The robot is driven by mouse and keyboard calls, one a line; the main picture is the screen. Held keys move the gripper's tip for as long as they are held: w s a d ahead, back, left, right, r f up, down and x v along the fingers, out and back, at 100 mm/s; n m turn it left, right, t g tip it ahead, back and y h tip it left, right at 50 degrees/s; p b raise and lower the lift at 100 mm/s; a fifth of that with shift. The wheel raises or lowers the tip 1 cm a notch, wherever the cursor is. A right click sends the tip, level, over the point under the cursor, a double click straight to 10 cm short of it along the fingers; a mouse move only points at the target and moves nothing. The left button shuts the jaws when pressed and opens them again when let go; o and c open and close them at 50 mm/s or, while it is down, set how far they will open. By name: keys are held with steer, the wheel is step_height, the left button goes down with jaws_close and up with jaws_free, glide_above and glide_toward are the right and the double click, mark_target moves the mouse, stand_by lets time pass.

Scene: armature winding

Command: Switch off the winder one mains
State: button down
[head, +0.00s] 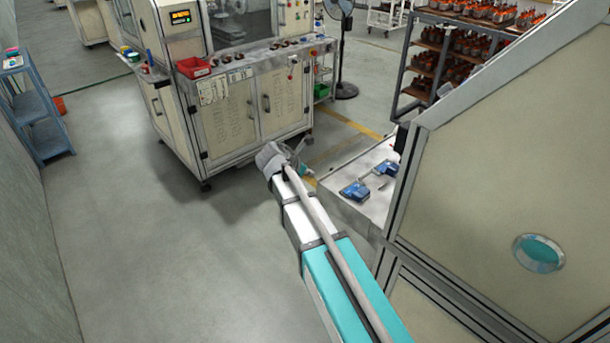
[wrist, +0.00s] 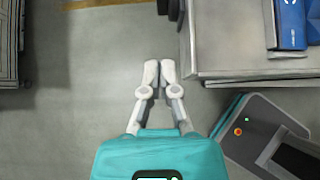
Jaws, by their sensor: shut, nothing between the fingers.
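A cream winding machine (head: 225,120) with a lit display stands at the back centre in the head view. It has cabinet doors, and a small red control (head: 291,68) shows on its front right. A second cream machine (head: 480,170) with a round teal port fills the right side. I cannot tell which is winder one, and no mains switch is clearly readable. My gripper (wrist: 158,68) is shut and empty in the wrist view, pointing over bare floor beside a grey worktop (wrist: 225,45). In the head view my wrist largely hides the gripper, in front of the back machine and apart from it.
A worktop (head: 347,190) with blue tools (head: 355,190) juts from the right machine, close to my arm. A blue shelf (head: 40,115) stands at the left wall, a fan (head: 340,50) and loaded rack (head: 425,60) behind. Floor (head: 140,240) at left is clear.

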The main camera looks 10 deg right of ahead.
steer(key=w+d+f+b, duration=0.2)
steer(key=w+d+f, duration=0.1)
steer(key=d, duration=0.3)
steer(key=shift+w+d+f+b, duration=0.2)
steer(key=shift+w+b, duration=0.2)
steer(key=shift+w, duration=0.35)
